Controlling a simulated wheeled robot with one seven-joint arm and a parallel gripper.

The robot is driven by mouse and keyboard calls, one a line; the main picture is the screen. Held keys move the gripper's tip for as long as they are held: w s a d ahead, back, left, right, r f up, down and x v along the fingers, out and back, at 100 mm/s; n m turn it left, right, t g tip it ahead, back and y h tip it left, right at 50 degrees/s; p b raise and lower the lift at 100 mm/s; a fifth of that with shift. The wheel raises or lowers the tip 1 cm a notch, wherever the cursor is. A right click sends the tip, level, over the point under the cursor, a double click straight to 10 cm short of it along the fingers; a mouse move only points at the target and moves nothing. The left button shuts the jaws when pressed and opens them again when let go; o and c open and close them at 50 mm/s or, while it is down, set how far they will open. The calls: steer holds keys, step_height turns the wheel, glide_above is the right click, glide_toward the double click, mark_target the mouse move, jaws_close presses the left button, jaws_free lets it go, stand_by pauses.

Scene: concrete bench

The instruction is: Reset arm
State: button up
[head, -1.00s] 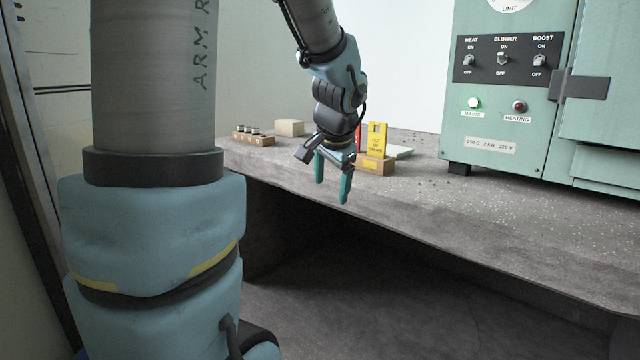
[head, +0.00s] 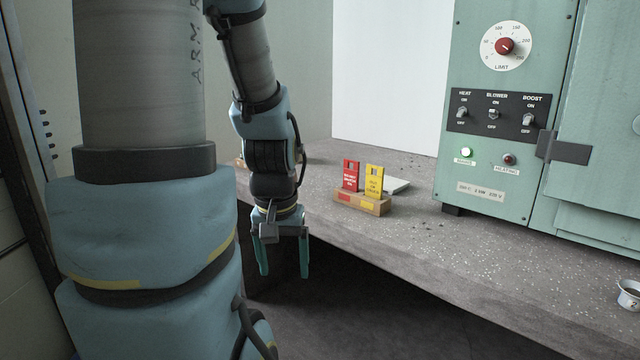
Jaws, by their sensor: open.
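My gripper (head: 284,272) hangs pointing down in front of the bench's front edge, left of the middle of the head view. Its two teal fingers are apart and nothing is between them. My arm comes down from the top of the view, and its wrist covers part of the bench's left end. The gripper is apart from the tags and the oven on the bench.
The concrete bench (head: 430,255) carries a wooden holder (head: 375,206) with a red tag (head: 351,176) and a yellow tag (head: 374,181). A white flat item (head: 397,186) lies behind. A green oven (head: 480,170) stands right. A small cup (head: 630,295) sits far right.

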step_height(320, 180, up, 19)
steer(key=p, duration=1.6)
steer(key=shift+f, duration=0.15)
steer(key=shift+c, duration=0.4)
